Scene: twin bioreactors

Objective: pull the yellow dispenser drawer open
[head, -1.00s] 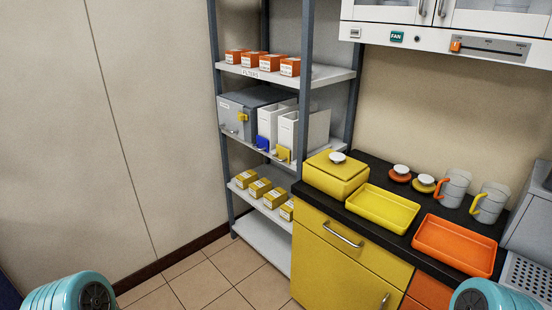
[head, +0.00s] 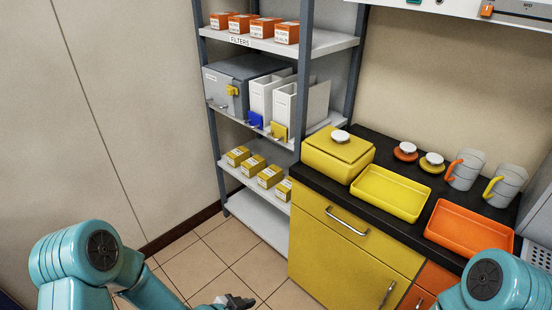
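Two white dispensers (head: 286,108) stand side by side on the middle shelf. The right one has a small yellow drawer front (head: 279,131) low on it, with a small handle; it looks shut. The left one has a blue drawer front (head: 255,119). My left gripper (head: 240,301) shows as a dark shape at the bottom edge, over the floor, well below and apart from the dispensers. It is partly cut off, and its finger opening cannot be made out. My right arm shows only at the lower right corner; its gripper is out of view.
A grey box (head: 228,82) with a yellow latch stands left of the dispensers. The yellow cabinet (head: 330,262) with a handled drawer and yellow box (head: 330,160) stand at right. Floor (head: 205,250) before the shelf is clear.

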